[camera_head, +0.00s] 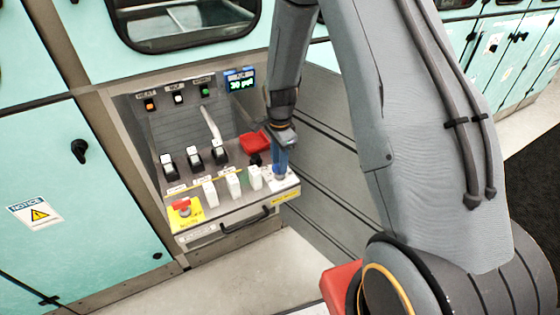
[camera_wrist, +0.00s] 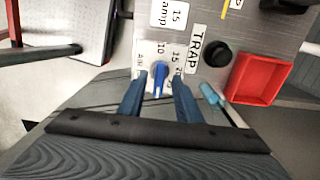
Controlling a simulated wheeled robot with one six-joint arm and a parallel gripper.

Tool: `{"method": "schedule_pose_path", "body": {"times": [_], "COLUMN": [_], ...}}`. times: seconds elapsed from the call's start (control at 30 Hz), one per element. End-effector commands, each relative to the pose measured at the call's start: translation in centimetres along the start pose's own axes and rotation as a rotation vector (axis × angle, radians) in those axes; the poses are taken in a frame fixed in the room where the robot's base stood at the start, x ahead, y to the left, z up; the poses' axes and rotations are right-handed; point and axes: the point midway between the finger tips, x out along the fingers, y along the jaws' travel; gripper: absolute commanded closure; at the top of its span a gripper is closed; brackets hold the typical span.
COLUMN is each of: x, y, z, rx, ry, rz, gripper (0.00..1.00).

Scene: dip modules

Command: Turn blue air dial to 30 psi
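The blue air dial (camera_wrist: 160,78) shows in the wrist view on a white label marked AIR, with 10, 15 and further numbers partly hidden. Its narrow grip points roughly up and down in the picture. My gripper (camera_wrist: 159,86) has one blue finger on each side of the dial, with a small gap showing on both sides, so it is open around it. In the head view my gripper (camera_head: 280,172) is at the right end of the panel, and its fingers hide the dial. The small display (camera_head: 241,82) above reads about 30 psi.
A red tray (camera_head: 254,142) sits close to the gripper; a black knob (camera_wrist: 217,53) labelled TRAP is beside the dial. White switches (camera_head: 233,184), levers (camera_head: 194,156) and a red emergency button (camera_head: 182,207) fill the panel's left. A black handle (camera_head: 245,219) is below.

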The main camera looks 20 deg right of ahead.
Motion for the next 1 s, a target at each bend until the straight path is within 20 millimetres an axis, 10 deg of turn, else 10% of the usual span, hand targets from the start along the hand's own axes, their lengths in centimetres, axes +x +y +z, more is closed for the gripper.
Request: {"method": "schedule_pose_path", "body": {"times": [1.0], "x": [-7.8], "y": [0.0], "z": [0.0], "rx": [0.0], "ry": [0.0], "rz": [0.0], "gripper": [0.69]}}
